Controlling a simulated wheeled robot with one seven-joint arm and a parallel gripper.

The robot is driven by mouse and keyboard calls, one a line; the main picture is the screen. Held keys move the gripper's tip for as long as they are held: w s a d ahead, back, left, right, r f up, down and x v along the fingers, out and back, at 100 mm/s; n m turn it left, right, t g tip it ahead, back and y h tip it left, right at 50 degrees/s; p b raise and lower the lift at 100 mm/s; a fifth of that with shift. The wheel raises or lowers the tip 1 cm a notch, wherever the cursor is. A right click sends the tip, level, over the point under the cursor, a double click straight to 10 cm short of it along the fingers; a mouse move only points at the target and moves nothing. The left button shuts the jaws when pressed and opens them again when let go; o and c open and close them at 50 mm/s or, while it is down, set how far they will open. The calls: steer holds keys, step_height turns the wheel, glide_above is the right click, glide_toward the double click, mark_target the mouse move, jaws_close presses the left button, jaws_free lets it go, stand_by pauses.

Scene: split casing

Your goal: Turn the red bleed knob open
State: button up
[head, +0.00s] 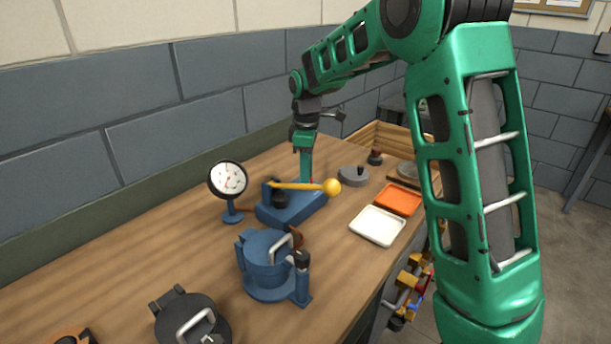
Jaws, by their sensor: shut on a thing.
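A blue pump base (287,210) sits on the bench, with a yellow lever (300,186) ending in a ball reaching to the right across it. My gripper (306,178) points down at the far side of the pump base, behind the lever. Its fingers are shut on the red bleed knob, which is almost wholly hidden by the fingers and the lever. How far the knob is turned cannot be told. A round white-faced gauge (228,178) stands left of the pump; its reading is too small to tell.
A blue lidded casing (267,268) stands in front of the pump, and a dark lidded pot (193,322) nearer. A white tray (377,226) and an orange tray (399,199) lie to the right. A grey disc (353,177) stands behind them. Bare bench is at left.

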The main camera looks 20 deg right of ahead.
steer(key=n, duration=0.6)
steer(key=shift+w+d+r, duration=0.15)
steer(key=shift+w+d, duration=0.1)
steer(key=shift+d, duration=0.05)
steer(key=shift+a+n, duration=0.15)
steer(key=shift+n, duration=1.95)
steer(key=o, duration=1.1)
steer(key=shift+c, duration=0.2)
steer(key=shift+s, duration=0.1)
